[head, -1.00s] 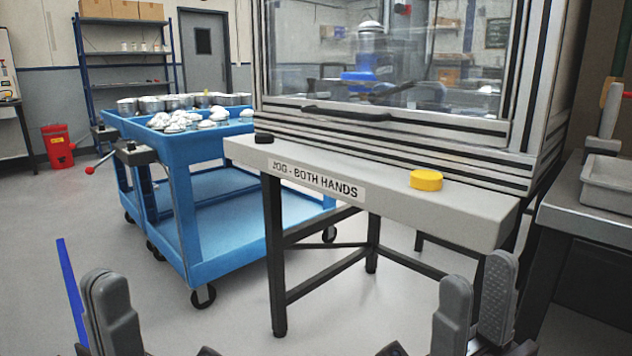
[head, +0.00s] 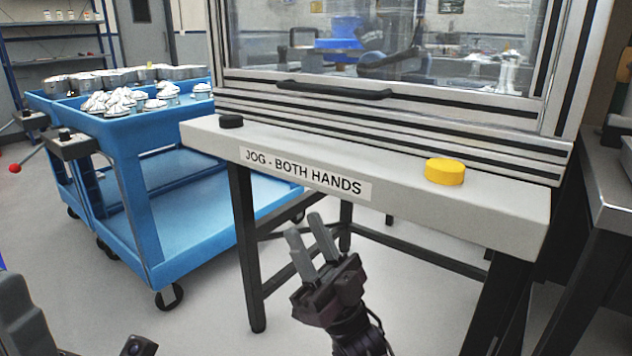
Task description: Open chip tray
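No part that I can clearly identify as the chip tray shows. The machine enclosure (head: 390,118) has a window, striped metal lower panels and a long black handle (head: 335,89). Below its front is a grey shelf (head: 400,205) labelled "JOG - BOTH HANDS", with a black button (head: 231,121) at its left and a yellow button (head: 445,172) at its right. My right gripper (head: 304,226) is open and empty, its two fingers apart, in front of and below the shelf's label. My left gripper (head: 22,318) shows only partly at the bottom left corner; its opening cannot be told.
A blue cart (head: 135,200) with metal parts on top stands left of the shelf. Dark legs (head: 247,250) hold up the shelf. A grey bench (head: 610,185) stands at the right edge. Floor is clear between cart and shelf legs.

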